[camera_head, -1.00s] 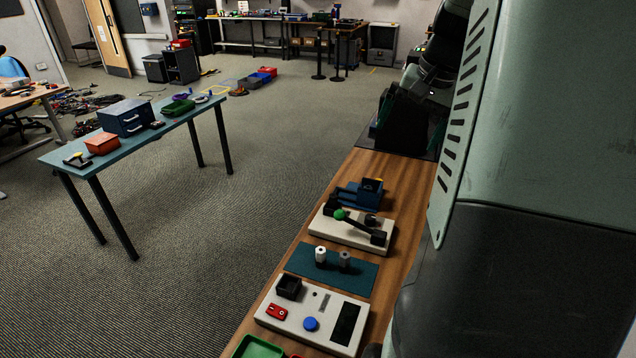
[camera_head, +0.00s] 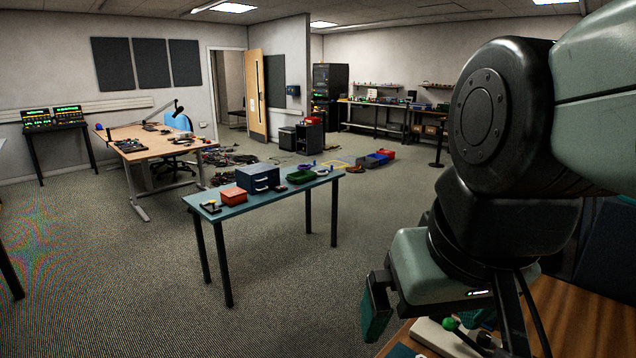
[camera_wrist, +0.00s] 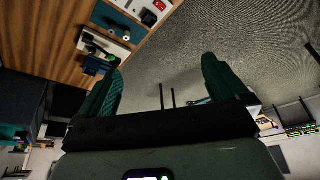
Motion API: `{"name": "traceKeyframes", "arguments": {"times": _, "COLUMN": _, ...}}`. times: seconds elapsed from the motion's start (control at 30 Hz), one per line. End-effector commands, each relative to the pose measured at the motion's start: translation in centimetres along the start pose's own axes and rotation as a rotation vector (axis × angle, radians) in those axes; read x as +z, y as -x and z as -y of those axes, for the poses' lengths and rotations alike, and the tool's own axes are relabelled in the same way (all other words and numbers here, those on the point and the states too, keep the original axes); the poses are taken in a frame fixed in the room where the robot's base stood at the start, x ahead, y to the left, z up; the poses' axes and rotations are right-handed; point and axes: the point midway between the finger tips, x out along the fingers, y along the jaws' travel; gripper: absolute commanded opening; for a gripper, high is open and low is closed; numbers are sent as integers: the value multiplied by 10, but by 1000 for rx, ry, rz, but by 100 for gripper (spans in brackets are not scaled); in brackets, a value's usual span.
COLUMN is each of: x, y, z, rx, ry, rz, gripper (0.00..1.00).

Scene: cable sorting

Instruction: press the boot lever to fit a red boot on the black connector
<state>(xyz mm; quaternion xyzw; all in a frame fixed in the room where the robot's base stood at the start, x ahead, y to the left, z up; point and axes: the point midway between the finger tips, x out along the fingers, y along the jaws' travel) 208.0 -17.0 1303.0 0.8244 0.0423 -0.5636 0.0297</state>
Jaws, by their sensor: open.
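A lever with a green knob (camera_head: 450,324) stands on a white base (camera_head: 436,339) at the bottom right of the head view, partly cut off by the frame and my arm. The green knob (camera_wrist: 113,58) also shows at the upper left of the wrist view, beside the white base (camera_wrist: 100,40). My gripper (camera_wrist: 162,66) is open and empty, with its two green fingers wide apart. It hangs over the floor side of the wooden bench, apart from the lever. I cannot make out the black connector or a red boot for certain.
In the wrist view, a teal mat (camera_wrist: 107,16) with small cylinders lies on the wooden bench (camera_wrist: 40,40), near a white panel (camera_wrist: 128,5) and a blue block (camera_wrist: 93,66). A teal table (camera_head: 275,196) with boxes stands apart across open carpet.

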Motion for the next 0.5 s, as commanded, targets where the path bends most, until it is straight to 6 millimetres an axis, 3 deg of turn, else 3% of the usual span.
{"name": "traceKeyframes", "arguments": {"times": 0.17, "x": 0, "y": 19, "z": -6, "rx": 33, "ry": -47, "rz": -109, "gripper": 100}}
{"name": "traceKeyframes", "arguments": {"times": 0.43, "x": 0, "y": 21, "z": -8, "rx": 37, "ry": -57, "rz": -122, "gripper": 100}}
{"name": "traceKeyframes", "arguments": {"times": 0.5, "x": 0, "y": 21, "z": -8, "rx": 37, "ry": -57, "rz": -122, "gripper": 91}}
